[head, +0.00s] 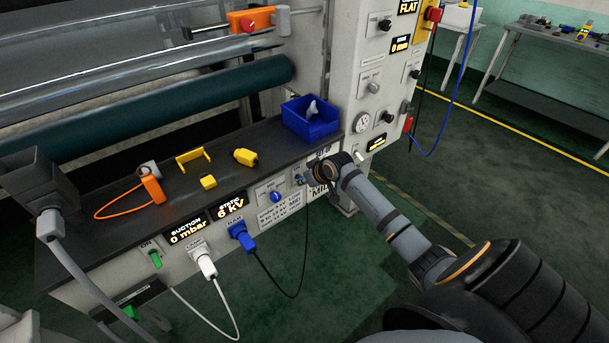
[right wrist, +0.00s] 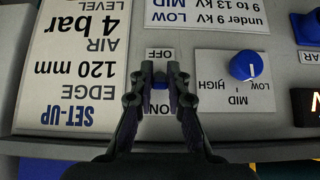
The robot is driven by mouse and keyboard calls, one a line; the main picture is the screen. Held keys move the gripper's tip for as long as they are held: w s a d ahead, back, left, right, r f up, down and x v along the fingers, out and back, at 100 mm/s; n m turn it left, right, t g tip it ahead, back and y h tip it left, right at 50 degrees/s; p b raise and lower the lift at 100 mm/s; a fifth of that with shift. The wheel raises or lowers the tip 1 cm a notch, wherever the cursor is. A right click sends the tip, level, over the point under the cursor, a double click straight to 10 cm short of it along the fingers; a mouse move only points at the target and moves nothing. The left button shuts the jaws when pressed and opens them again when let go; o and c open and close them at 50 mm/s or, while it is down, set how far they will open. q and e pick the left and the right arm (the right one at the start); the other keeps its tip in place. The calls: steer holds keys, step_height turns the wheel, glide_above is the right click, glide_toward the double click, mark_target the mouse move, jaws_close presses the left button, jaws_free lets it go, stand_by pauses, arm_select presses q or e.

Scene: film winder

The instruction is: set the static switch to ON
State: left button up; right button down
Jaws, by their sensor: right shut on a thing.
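In the head view my right gripper (head: 309,180) reaches the panel from the right and covers the switch area. The static display (head: 230,207) reads 6 kV. My left gripper is not in view.
A blue LOW/MID/HIGH knob (right wrist: 245,66) is close beside the switch. A blue plug (head: 242,238) and a white plug (head: 207,267) with hanging cables are further left. A blue bin (head: 311,128) and yellow parts (head: 245,157) sit on the ledge above.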

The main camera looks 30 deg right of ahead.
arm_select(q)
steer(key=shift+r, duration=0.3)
arm_select(e)
steer(key=c, duration=1.3)
jaws_free()
steer(key=shift+s+r, duration=0.1)
steer(key=shift+r, duration=0.05)
steer(key=shift+v, duration=5.85)
